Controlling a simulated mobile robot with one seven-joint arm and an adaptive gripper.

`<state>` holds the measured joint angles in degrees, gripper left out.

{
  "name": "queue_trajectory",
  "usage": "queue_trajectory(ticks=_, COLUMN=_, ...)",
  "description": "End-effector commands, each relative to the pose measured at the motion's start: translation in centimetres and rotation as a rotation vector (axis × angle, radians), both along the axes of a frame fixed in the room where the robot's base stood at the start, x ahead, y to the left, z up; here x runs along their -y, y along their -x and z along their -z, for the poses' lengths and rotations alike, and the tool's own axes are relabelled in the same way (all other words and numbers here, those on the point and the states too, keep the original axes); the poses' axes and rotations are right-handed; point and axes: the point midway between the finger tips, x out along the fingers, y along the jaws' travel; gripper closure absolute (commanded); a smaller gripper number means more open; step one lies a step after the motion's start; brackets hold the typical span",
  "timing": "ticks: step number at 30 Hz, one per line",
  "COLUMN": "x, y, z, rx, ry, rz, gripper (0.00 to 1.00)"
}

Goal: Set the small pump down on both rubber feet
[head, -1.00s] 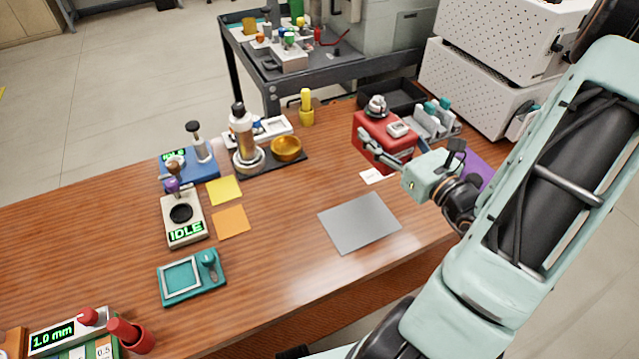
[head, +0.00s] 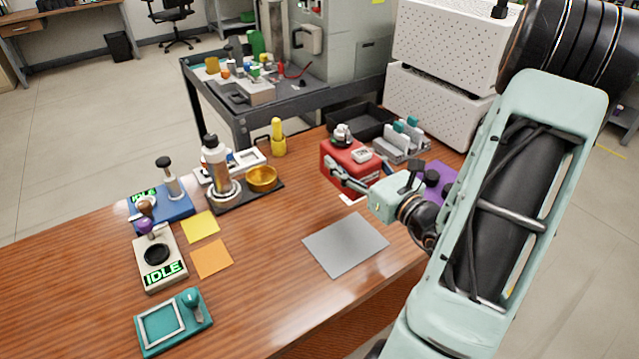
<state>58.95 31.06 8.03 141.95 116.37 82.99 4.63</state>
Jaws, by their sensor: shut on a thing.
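The small pump appears to be the red box-shaped unit (head: 338,157) with a grey round knob and a white piece on top, at the back right of the wooden table in the head view. My gripper (head: 335,176) reaches it from the front right and is shut on it at its near side. The pump looks about upright. Its underside and rubber feet are hidden, so I cannot tell whether it touches the table.
A grey mat (head: 346,245) lies in front of the pump, and a white label (head: 348,200) shows partly beneath my gripper. A black tray (head: 372,122) and a grey rack (head: 402,148) stand behind. A yellow bottle (head: 278,140) stands to the left. The front middle table is clear.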

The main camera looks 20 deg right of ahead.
Motion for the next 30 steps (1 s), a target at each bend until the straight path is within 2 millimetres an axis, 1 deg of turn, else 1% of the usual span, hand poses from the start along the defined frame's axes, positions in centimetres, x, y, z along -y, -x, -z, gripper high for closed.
queue_trajectory(ticks=1, x=-0.3, y=-1.3, z=0.6, rx=0.004, ry=-0.002, rz=-0.006, gripper=0.92)
queue_trajectory(ticks=6, x=-0.8, y=-5.2, z=2.3, rx=0.006, ry=-0.001, rz=-0.005, gripper=0.92)
queue_trajectory(ticks=9, x=-0.9, y=-6.6, z=4.4, rx=0.001, ry=-0.004, rz=-0.002, gripper=0.92)
queue_trajectory(ticks=12, x=-1.0, y=-7.9, z=5.8, rx=0.004, ry=-0.003, rz=-0.002, gripper=0.92)
queue_trajectory(ticks=16, x=-1.1, y=-8.9, z=6.8, rx=0.005, ry=-0.002, rz=-0.001, gripper=0.92)
queue_trajectory(ticks=20, x=-1.1, y=-9.3, z=7.2, rx=0.005, ry=0.0, rz=-0.001, gripper=0.92)
queue_trajectory(ticks=23, x=-1.2, y=-9.8, z=7.9, rx=0.003, ry=-0.001, rz=-0.002, gripper=0.92)
queue_trajectory(ticks=24, x=-1.2, y=-10.1, z=8.3, rx=0.003, ry=-0.001, rz=-0.002, gripper=0.92)
queue_trajectory(ticks=27, x=-1.2, y=-10.0, z=9.9, rx=0.002, ry=-0.004, rz=0.0, gripper=0.92)
queue_trajectory(ticks=30, x=-1.2, y=-10.0, z=11.0, rx=0.004, ry=-0.002, rz=0.0, gripper=0.92)
